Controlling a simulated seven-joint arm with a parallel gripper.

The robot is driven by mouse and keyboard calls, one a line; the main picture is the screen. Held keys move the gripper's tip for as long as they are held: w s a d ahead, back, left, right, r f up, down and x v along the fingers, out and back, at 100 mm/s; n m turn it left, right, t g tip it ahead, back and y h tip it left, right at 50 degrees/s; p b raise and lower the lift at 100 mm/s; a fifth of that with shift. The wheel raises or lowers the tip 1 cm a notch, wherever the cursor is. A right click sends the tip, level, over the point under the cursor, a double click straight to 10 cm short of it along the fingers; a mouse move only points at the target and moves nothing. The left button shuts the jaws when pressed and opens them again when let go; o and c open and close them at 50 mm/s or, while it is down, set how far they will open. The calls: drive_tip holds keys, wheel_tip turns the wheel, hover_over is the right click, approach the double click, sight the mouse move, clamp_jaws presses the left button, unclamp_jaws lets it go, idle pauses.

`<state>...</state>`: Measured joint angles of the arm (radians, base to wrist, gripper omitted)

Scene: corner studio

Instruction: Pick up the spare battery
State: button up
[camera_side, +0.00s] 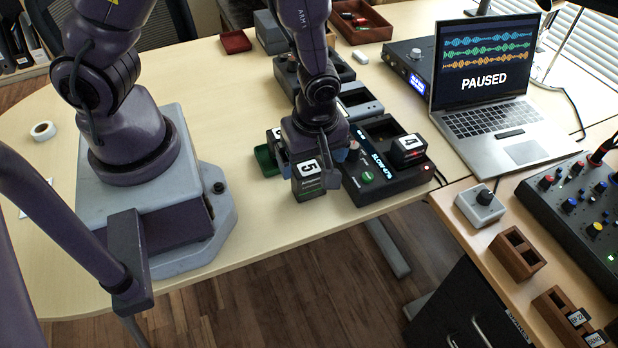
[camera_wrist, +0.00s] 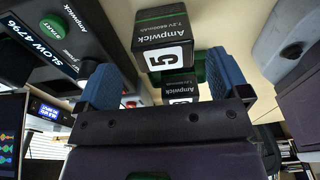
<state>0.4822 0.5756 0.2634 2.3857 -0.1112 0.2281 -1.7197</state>
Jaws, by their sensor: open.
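A dark battery labelled 5 (camera_side: 308,182), with a green band, stands near the table's front edge, beside the charger (camera_side: 358,190). It also shows in the wrist view (camera_wrist: 163,42). A second Ampwick battery (camera_wrist: 180,84) stands close to it; its number is partly hidden. A battery labelled 4 (camera_side: 408,150) sits in the charger's right bay. My gripper (camera_wrist: 165,64) is open, its blue fingers apart, with the batteries showing between and beyond them. In the side view my gripper (camera_side: 325,168) is low beside battery 5, partly hiding the second battery. I cannot tell whether it touches either.
The charger's display reads SLOW 47%. A small green tray (camera_side: 265,160) lies left of my gripper. The table is clear between my base and the green tray.

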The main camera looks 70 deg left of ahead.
sight(309, 168)
drive_tip(key=shift+s+a+f, duration=0.1)
drive_tip(key=shift+s+f, duration=0.05)
drive_tip(key=shift+f, duration=1.05)
drive_tip(key=shift+s+a+f, duration=0.1)
drive_tip(key=shift+f, duration=1.05)
drive_tip(key=c, duration=1.2)
